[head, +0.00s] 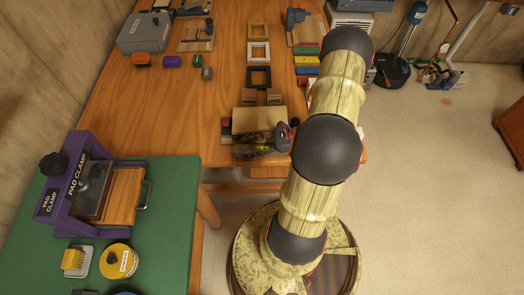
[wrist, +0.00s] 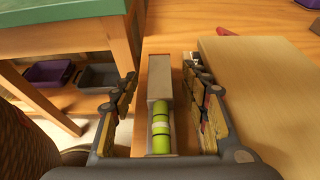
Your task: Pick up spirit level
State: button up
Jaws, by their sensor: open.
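The spirit level is a pale beige bar with a bright green vial section (wrist: 160,125). In the wrist view it runs lengthwise between the fingers of my gripper (wrist: 160,80). The fingers are open, one on each side of it, with a gap visible on the left; on the right the gap is narrow. In the head view my gripper (head: 258,147) is low at the front edge of the wooden table, and I cannot make out the level clearly there.
A pale wooden board (wrist: 262,95) lies close to the right of the level; it also shows in the head view (head: 260,120). The wooden table (head: 190,105) holds picture frames and blocks farther back. A green bench (head: 165,235) with a purple pad clamp (head: 65,185) stands at left.

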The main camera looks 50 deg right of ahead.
jog(key=shift+c, duration=0.8)
grip_shut()
